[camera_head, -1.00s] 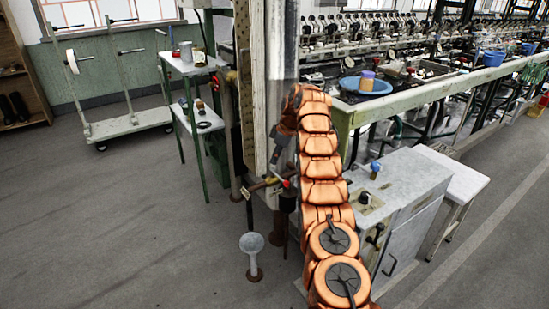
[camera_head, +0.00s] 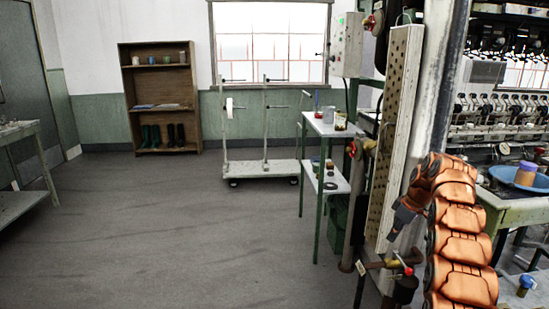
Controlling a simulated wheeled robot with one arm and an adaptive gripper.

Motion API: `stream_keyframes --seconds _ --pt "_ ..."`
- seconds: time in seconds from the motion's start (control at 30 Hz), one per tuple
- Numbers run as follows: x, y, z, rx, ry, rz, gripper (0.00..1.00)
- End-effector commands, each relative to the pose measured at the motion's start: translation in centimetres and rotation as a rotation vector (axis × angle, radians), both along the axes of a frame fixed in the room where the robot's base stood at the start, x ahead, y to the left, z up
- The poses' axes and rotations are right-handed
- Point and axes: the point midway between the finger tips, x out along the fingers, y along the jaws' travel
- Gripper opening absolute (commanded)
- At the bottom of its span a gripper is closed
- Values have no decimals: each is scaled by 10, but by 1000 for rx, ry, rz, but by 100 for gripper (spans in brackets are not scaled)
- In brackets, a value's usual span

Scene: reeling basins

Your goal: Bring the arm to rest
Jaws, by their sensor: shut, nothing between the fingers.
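My orange segmented arm rises along the right side of the head view and bends over at its top. My gripper (camera_head: 394,234), small and grey, hangs at the arm's end, pointing down and to the left. It looks shut and empty, in front of the perforated pale board (camera_head: 397,140) in the picture. I cannot tell whether it touches the board.
Pipes with a red-handled valve (camera_head: 406,268) stand close below my gripper. A green-legged stand (camera_head: 330,128) and a white wheeled cart (camera_head: 262,170) are beyond. A wooden shelf (camera_head: 158,60) stands at the back wall. The floor at left centre is clear. A reeling bench (camera_head: 515,212) is at right.

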Motion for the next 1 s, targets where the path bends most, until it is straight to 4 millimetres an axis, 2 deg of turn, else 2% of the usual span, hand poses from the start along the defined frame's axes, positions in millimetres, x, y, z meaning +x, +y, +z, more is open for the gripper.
stream_keyframes --seconds 0.03,0.17,0.47,0.77,1.0 --pt "-5 8 10 0 9 -15 0" --pt "-19 29 23 6 45 -65 0" --pt "-63 74 50 4 130 -174 0" --pt "-124 116 67 -16 214 -280 0" --pt "-183 145 75 -44 275 -361 0"
